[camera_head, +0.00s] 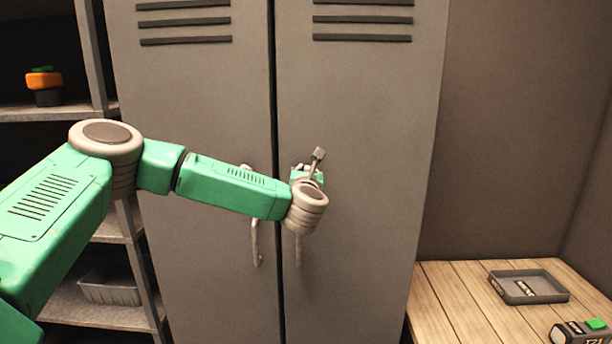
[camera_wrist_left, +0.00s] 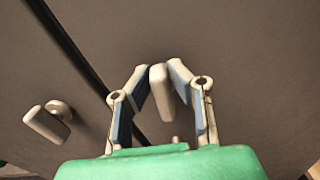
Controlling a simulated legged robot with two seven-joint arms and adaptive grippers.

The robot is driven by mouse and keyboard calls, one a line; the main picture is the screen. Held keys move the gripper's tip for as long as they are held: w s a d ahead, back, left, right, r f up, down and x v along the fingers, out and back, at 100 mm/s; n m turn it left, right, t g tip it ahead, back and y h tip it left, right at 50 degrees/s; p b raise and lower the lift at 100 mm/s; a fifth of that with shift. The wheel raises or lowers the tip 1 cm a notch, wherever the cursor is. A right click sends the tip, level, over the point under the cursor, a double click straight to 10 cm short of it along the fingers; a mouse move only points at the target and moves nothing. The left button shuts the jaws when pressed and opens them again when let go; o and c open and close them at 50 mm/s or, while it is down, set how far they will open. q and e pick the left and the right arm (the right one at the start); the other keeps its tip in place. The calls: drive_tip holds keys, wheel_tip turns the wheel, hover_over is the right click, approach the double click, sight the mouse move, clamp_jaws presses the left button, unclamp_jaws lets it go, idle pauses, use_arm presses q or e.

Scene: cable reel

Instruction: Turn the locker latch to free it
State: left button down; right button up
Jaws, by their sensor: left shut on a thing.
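The grey locker has a left door (camera_head: 200,100) and a right door (camera_head: 375,130). A pale handle (camera_head: 256,243) hangs down on the left door; it also shows in the left wrist view (camera_wrist_left: 45,123). A second pale handle (camera_head: 298,250) hangs on the right door, its upper part hidden behind my arm. My left gripper (camera_head: 308,172) is at the right door, just right of the seam. In the left wrist view, its fingertips (camera_wrist_left: 160,72) are closed on a pale bar (camera_wrist_left: 161,92), apparently this handle. I cannot tell which part is the latch. My right gripper is not in view.
A shelf (camera_head: 60,112) with an orange and green object (camera_head: 45,82) stands on the left, and a clear bin (camera_head: 108,288) sits lower down. A wooden bench (camera_head: 450,300) on the right holds a grey tray (camera_head: 530,299) and a green-topped device (camera_head: 580,333). The locker front is otherwise clear.

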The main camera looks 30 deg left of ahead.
use_arm(q)
drive_tip(key=shift+f+m+b, duration=0.45)
drive_tip(key=shift+f+m, duration=0.1)
drive_tip(key=shift+m, duration=0.35)
drive_tip(key=m, duration=0.1)
drive_tip(key=m+b, duration=0.1)
drive_tip(key=shift+d+m, duration=0.35)
drive_tip(key=shift+m, duration=0.05)
drive_tip(key=shift+w+d+f+m, duration=0.1)
drive_tip(key=shift+f+m, duration=0.1)
drive_tip(key=shift+m, duration=1.75)
drive_tip(key=shift+w+d+f+m, duration=0.1)
drive_tip(key=shift+f+m, duration=0.15)
drive_tip(key=shift+m, duration=1.75)
drive_tip(key=shift+w+d+f+m, duration=0.1)
drive_tip(key=shift+f+m, duration=0.1)
drive_tip(key=shift+m, duration=1.75)
drive_tip(key=shift+a, duration=0.1)
drive_tip(key=c, duration=1.5)
unclamp_jaws()
drive_tip(key=shift+c, duration=0.2)
drive_tip(key=shift+w+a, duration=0.1)
drive_tip(key=shift+a, duration=0.05)
